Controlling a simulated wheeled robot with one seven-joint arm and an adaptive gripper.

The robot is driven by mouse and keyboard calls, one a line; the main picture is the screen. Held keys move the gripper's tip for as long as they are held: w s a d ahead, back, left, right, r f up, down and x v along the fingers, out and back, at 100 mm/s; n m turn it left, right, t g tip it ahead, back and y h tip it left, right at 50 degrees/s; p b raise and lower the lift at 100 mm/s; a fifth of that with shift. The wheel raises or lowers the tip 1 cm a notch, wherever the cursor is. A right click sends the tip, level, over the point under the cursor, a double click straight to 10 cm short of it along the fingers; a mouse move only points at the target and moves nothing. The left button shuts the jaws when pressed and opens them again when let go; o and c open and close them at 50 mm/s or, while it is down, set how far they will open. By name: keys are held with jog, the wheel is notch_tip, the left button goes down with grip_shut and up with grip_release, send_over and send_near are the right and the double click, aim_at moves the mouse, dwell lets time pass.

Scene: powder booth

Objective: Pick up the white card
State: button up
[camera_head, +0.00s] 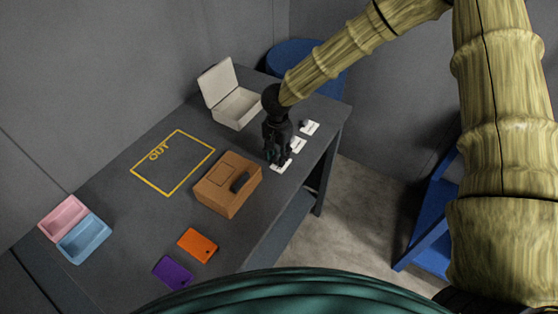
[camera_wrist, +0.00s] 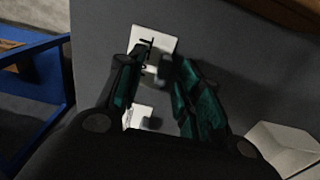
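Three small white card-like pieces lie in a row along the right side of the grey table in the head view: a near one (camera_head: 284,167), a middle one (camera_head: 299,146) and a far one (camera_head: 311,127). I cannot tell which is a loose card and which a label. My gripper (camera_head: 277,160) points down over the near one and partly hides it. In the wrist view a white piece (camera_wrist: 155,36) lies beyond and between the fingertips, with dark marks on it. My gripper (camera_wrist: 158,68) is open there, fingers apart. Another white piece (camera_wrist: 135,117) shows between the fingers, nearer the palm.
A brown box (camera_head: 226,187) with a black handle stands close left of my gripper. An open white box (camera_head: 238,108) stands behind. Pink (camera_head: 63,218) and blue (camera_head: 84,239) trays sit left. The yellow OUT outline (camera_head: 150,183) is empty.

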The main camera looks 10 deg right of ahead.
aim_at(277, 157)
grip_shut()
jog(key=shift+w+a+r, duration=0.1)
jog(key=shift+r, duration=0.05)
jog(key=shift+r+b, duration=0.6)
jog(key=shift+s+r+b, duration=0.35)
jog(key=shift+r+b, duration=0.25)
jog(key=shift+r, duration=0.3)
jog(key=s+b, duration=0.1)
jog(key=s, duration=0.4)
jog(key=s+a+r+b, duration=0.1)
jog(key=s+b, duration=0.1)
jog(key=s, duration=0.3)
jog(key=s+a+b, duration=0.1)
jog(key=s, duration=0.4)
jog(key=shift+s+r+b, duration=0.15)
jog(key=shift+r+b, duration=0.15)
jog(key=shift+r, duration=0.05)
